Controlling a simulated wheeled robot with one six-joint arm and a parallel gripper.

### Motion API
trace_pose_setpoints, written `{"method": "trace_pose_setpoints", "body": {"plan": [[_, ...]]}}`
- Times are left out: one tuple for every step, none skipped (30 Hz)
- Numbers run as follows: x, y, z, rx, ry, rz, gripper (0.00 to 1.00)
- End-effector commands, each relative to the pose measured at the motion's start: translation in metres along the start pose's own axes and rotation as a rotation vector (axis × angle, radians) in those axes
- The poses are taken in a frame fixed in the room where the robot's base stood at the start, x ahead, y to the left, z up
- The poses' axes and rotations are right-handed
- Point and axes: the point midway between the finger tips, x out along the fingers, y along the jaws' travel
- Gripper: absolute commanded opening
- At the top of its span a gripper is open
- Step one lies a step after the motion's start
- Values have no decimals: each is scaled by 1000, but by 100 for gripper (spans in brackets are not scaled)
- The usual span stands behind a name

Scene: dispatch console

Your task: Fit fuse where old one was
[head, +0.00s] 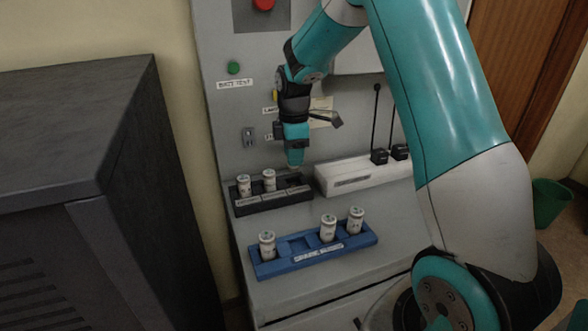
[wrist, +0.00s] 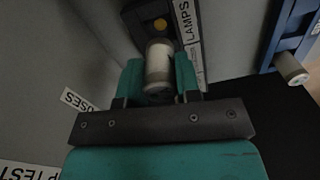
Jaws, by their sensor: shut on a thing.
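My gripper (head: 294,160) points down over the right end of the black fuse block (head: 257,206). In the wrist view its teal fingers are shut on a white fuse (wrist: 159,66) with a grey cap. The held fuse is almost hidden in the head view, and I cannot tell whether its lower end is inside the slot. Two white fuses stand upright in the block, in the left (head: 244,185) and middle (head: 269,180) places. The block's label reading LAMPS (wrist: 186,20) shows in the wrist view beside the held fuse.
A blue tray (head: 318,255) in front holds three upright fuses, with an empty place between the left one (head: 267,245) and the middle one (head: 328,229). A white unit (head: 350,178) with two black antennas stands right of the block. A dark cabinet (head: 90,190) is at left.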

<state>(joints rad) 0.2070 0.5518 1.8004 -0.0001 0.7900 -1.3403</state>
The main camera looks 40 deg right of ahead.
Motion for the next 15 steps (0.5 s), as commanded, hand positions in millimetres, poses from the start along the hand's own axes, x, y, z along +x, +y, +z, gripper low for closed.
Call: {"method": "trace_pose_setpoints", "body": {"plan": [[5, 0, 0, -1, 0, -1, 6], [7, 0, -1, -1, 0, -1, 6], [9, 0, -1, -1, 0, -1, 6], [12, 0, -1, -1, 0, -1, 6], [15, 0, -1, -1, 0, -1, 6], [20, 0, -1, -1, -1, -2, 6], [26, -1, -1, -1, -1, -4, 6], [30, 0, -1, -1, -1, -3, 6], [37, 0, -1, -1, -1, -4, 6], [41, 0, -1, -1, -1, -2, 6], [44, 0, -1, -1, 0, -2, 6], [48, 0, -1, -1, 0, -1, 6], [50, 0, -1, -1, 0, 0, 6], [52, 0, -1, -1, 0, 0, 6], [52, 0, -1, -1, 0, 1, 6]]}}
